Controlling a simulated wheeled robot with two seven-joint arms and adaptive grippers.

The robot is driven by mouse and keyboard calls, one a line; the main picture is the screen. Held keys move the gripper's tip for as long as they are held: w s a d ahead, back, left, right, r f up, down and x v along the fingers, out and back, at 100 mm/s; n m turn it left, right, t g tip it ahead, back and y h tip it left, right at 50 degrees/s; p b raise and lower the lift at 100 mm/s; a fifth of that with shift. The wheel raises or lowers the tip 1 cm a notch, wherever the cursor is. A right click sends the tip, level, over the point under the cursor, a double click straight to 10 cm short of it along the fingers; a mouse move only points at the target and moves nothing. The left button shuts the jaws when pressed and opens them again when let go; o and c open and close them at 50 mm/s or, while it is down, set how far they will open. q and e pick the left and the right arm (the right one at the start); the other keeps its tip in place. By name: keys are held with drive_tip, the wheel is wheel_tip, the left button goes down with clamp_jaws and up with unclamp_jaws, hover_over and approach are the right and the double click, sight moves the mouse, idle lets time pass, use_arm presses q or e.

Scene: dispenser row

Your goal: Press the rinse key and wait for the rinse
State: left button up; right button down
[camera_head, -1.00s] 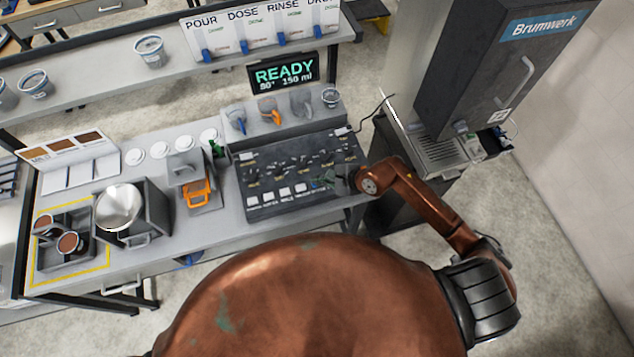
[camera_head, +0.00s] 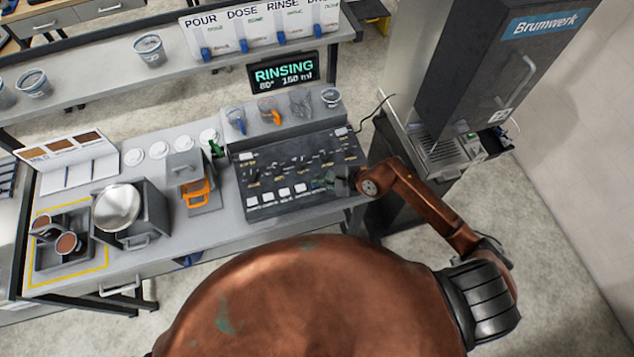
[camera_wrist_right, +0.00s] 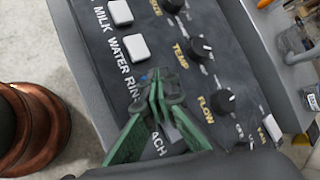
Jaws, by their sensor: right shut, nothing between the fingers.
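The dark control panel (camera_head: 272,160) carries rows of knobs and a front row of white keys (camera_head: 284,191). Its display (camera_head: 284,73) reads "RINSING" in green, with 80° and 150 ml below. My right gripper (camera_head: 323,182) is shut and empty, low over the right part of the key row. In the right wrist view, its green fingers (camera_wrist_right: 158,84) are together over the spot beside the label starting "RIN", past the white water key (camera_wrist_right: 136,47). The fingers hide the rinse key, and I cannot tell whether they touch it. My left gripper is not in view.
Knobs, including the flow knob (camera_wrist_right: 224,101), stand close beside my right fingers. Cups and an orange-handled item line the ledge behind the panel. A steel pot (camera_head: 117,207) and an orange-handled holder (camera_head: 198,191) stand left. A Brumwerk machine (camera_head: 500,70) stands right.

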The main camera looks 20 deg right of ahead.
idle(0.4)
drive_tip(key=shift+r+p, duration=0.5)
drive_tip(key=shift+r, duration=0.35)
drive_tip(key=shift+r+p, duration=1.55)
drive_tip(key=shift+r, duration=0.9)
